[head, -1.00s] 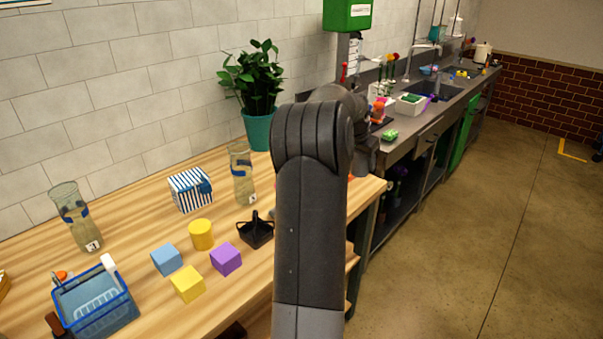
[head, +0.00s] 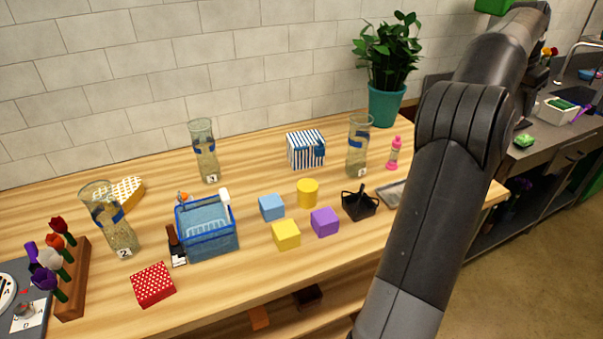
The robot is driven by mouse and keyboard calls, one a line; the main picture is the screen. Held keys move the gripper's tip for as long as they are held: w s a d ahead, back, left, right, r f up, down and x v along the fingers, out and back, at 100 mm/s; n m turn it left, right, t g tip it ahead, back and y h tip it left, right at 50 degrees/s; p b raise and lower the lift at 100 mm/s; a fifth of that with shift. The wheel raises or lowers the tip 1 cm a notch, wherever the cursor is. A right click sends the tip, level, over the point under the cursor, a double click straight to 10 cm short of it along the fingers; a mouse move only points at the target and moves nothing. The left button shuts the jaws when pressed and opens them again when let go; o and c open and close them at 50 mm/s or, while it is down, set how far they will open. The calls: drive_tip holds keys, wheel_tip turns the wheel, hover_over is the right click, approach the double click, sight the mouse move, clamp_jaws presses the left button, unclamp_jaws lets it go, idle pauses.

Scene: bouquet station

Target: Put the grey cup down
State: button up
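No grey cup can be clearly made out in the head view. My arm crosses the right side of the picture, rising from the bottom and bending at the top right. Its far end is hidden behind its own links, so my gripper, and anything in it, does not show. The wooden table (head: 330,262) spreads across the middle. A small greyish object (head: 25,308) sits on a dark board at the lower left edge, too small and cut off to identify.
On the table are a blue basket (head: 208,243), glass vases (head: 204,150), a yellow cylinder (head: 308,193), a purple cube (head: 325,222), a black caddy (head: 360,204), a grey tray (head: 392,194), a pink bottle (head: 394,153) and a red dotted box (head: 152,285). The front middle strip is clear.

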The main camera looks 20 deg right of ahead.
drive_tip(key=w+a+n+t+y, duration=0.15)
drive_tip(key=w+a+n, duration=0.35)
drive_tip(key=w+a, duration=0.7)
drive_tip(key=w+a+n+t, duration=0.2)
drive_tip(key=w+a+n, duration=0.2)
drive_tip(key=w+a, duration=0.75)
drive_tip(key=w+a+n+y, duration=0.1)
drive_tip(key=w+a+n, duration=0.3)
drive_tip(key=w+a, duration=0.7)
drive_tip(key=w+a+n+y, duration=0.2)
drive_tip(key=w+a+n, duration=0.3)
drive_tip(key=a, duration=1.3)
drive_tip(key=shift+t, duration=0.55)
wheel_tip(320, 180, down, 29)
drive_tip(key=shift+s+a+r, duration=0.1)
drive_tip(key=shift+s+r, duration=0.05)
drive_tip(key=shift+r, duration=0.05)
drive_tip(key=shift+f, duration=0.2)
drive_tip(key=o, duration=1)
drive_tip(key=shift+o, duration=0.2)
